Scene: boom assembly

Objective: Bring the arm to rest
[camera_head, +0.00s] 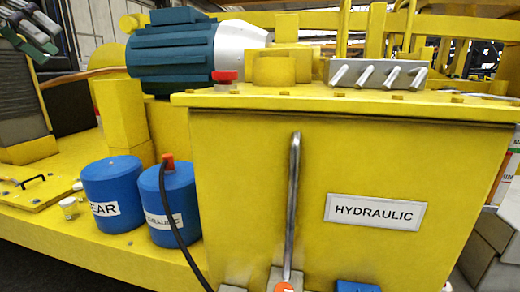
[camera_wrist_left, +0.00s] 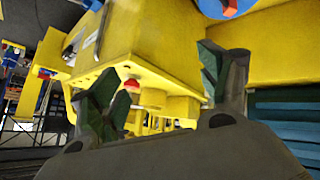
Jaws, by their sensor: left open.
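My left gripper (camera_head: 35,38) shows at the top left corner of the head view, raised above the yellow deck and partly cut off by the frame. In the left wrist view its two dark green fingers stand wide apart, with the gap between them (camera_wrist_left: 160,92) empty. Nothing is held and the fingers touch nothing that I can see. My right gripper is not in view.
A yellow hydraulic tank (camera_head: 265,190) with a grey lever (camera_head: 292,210) fills the centre right. Two blue canisters (camera_head: 112,195) stand left of it. A teal and white motor (camera_head: 175,52) lies behind. A red cap (camera_head: 225,76) sits near the tank top.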

